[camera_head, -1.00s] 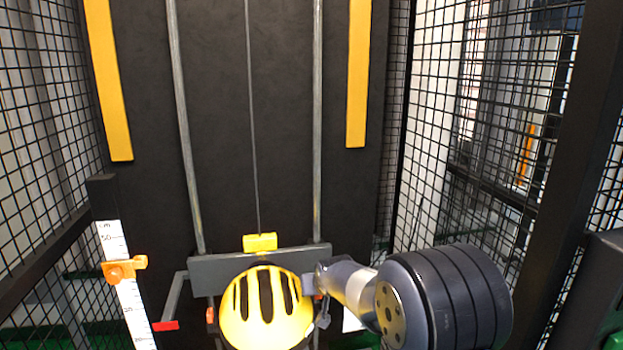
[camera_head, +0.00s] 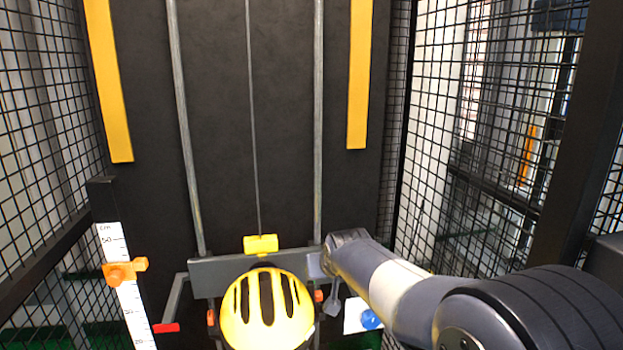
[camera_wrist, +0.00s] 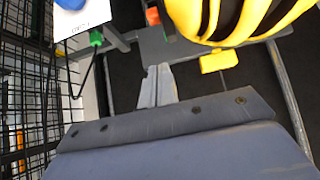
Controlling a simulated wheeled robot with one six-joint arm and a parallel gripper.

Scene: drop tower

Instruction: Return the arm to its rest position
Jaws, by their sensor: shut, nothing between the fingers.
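My gripper (camera_wrist: 157,84) is shut and empty, its two fingers together in the wrist view. In the head view my arm reaches in from the lower right, its end beside the right end of the grey crossbar (camera_head: 225,268). I cannot make out the fingertips clearly there. The yellow helmet with dark vents (camera_head: 266,308) sits below the crossbar, left of my arm. It also shows in the wrist view (camera_wrist: 196,15), apart from the fingers.
A yellow block (camera_head: 261,244) sits on the crossbar below a cable between two grey rails. A white card with a blue knob (camera_head: 369,319) is right of the helmet. A ruler with an orange slider (camera_head: 123,271) stands at left. Black mesh (camera_head: 480,150) encloses both sides.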

